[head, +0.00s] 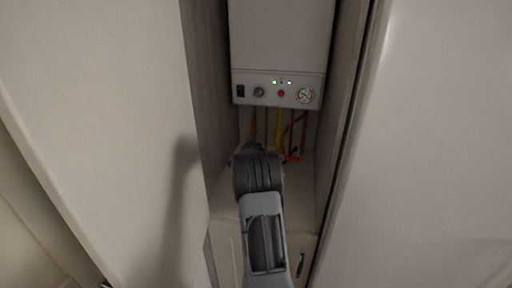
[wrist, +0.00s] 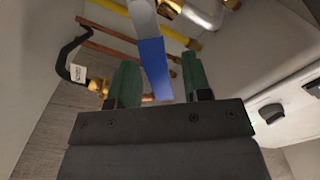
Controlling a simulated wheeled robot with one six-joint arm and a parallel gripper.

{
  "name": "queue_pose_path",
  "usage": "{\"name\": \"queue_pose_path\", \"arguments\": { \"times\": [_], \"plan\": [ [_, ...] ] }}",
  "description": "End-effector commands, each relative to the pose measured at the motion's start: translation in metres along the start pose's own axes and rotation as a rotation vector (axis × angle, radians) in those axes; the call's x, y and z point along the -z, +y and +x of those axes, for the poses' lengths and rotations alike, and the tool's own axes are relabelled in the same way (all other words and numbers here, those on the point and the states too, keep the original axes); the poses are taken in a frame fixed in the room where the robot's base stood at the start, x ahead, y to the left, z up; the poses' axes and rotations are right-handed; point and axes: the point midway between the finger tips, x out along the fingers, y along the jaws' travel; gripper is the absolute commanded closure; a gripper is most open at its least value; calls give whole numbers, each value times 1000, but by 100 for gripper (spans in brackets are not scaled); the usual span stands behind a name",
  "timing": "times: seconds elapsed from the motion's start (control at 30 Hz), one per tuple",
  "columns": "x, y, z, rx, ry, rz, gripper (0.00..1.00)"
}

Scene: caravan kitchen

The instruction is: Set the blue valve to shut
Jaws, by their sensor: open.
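The blue valve's lever (wrist: 153,62) shows in the wrist view, a flat bar with a blue sleeve and a bare grey end at the top edge. It runs down the picture between the two green fingers of my gripper (wrist: 161,66). I cannot tell whether the lever's lower end touches anything. In the head view my arm hides the blue valve and my gripper.
A white boiler (head: 279,50) hangs above the pipes in a narrow cupboard. A yellow pipe (wrist: 183,38) and copper pipes run close behind the lever. A red handle (head: 291,159) shows right of my arm.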

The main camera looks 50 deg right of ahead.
Motion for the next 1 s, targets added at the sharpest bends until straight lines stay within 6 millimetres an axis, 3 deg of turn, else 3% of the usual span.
{"name": "queue_pose_path", "arguments": {
  "times": [0.27, 0.73, 1.0],
  "plan": [
    [0, 0, 1, 0, 0, 0, 55],
    [0, 0, 1, 0, -1, 0, 98],
    [0, 0, 1, 0, -1, 0, 100]
  ]
}}
